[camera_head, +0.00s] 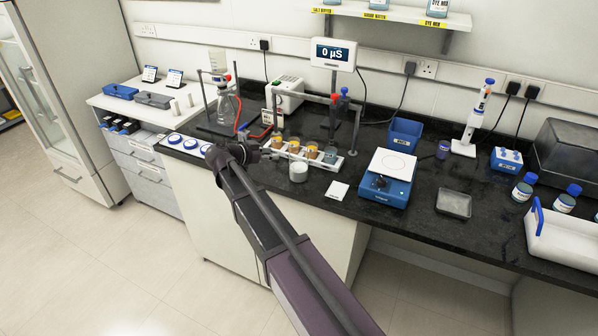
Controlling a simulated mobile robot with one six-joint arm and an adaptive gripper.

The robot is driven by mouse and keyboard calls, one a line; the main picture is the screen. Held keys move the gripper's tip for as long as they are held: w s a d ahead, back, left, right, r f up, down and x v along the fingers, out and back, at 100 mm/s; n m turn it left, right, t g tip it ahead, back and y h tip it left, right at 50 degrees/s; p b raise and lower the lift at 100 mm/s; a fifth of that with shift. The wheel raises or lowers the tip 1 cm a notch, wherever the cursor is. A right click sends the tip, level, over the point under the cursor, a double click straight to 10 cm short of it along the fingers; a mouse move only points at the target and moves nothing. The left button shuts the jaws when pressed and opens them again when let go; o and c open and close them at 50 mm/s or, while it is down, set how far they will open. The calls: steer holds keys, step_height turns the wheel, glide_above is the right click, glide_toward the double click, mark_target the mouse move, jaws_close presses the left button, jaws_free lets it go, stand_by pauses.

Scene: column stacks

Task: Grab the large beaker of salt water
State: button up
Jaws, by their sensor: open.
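On the wall shelf at the top, a container (331,2) stands above a yellow label that seems to read "salt water". Its upper part is cut off by the picture edge, so I cannot confirm it is the large beaker. A pale beaker-like vessel (298,172) stands on the black bench in front of a white rack; its label and contents are too small to read. My gripper (250,150) is open over the bench, left of this vessel and near the rack's left end. It is far below the shelf. Its fingers are small and partly hidden by my arm.
The white rack (343,162) holds several small cups, some orange. A metal frame with a meter (333,54) stands behind it. A flask stand (222,97) is to the left. A blue balance (385,190) is to the right. Bench around the small tray (454,204) is fairly clear.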

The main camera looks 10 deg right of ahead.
mark_target(296, 152)
steer(key=shift+b+x, duration=0.6)
steer(key=shift+x, duration=1.5)
steer(key=shift+b+x, duration=1.05)
steer(key=shift+x, duration=1.7)
steer(key=shift+s, duration=0.1)
jaws_close()
